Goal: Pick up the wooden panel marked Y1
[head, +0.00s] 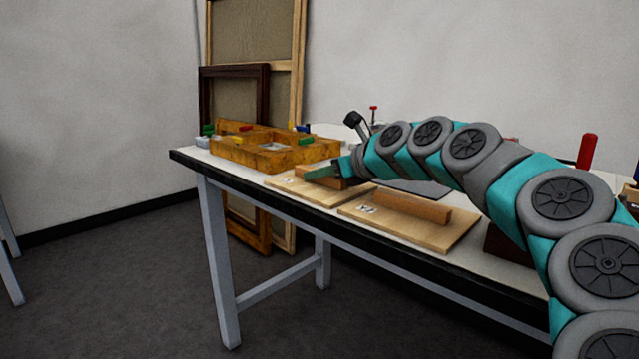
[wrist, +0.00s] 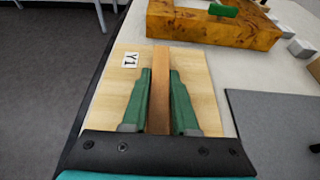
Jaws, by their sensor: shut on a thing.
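The light wooden panel marked Y1 (wrist: 122,92) has a brown wooden bar along its middle and a white label near its far left corner. In the head view the panel (head: 318,195) appears flat on the table, near its front edge. My gripper (wrist: 160,75) has its green fingers on either side of the bar and is shut on it. In the head view my gripper (head: 330,174) is low over the panel and partly covers the bar. I cannot see any gap under the panel.
A second panel with a bar (head: 445,236) lies just to the right. A burl-wood frame (head: 285,158) with coloured clamps stands behind on the left. A grey mat (wrist: 270,125) lies beside the panel. The table edge (head: 240,186) is close in front.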

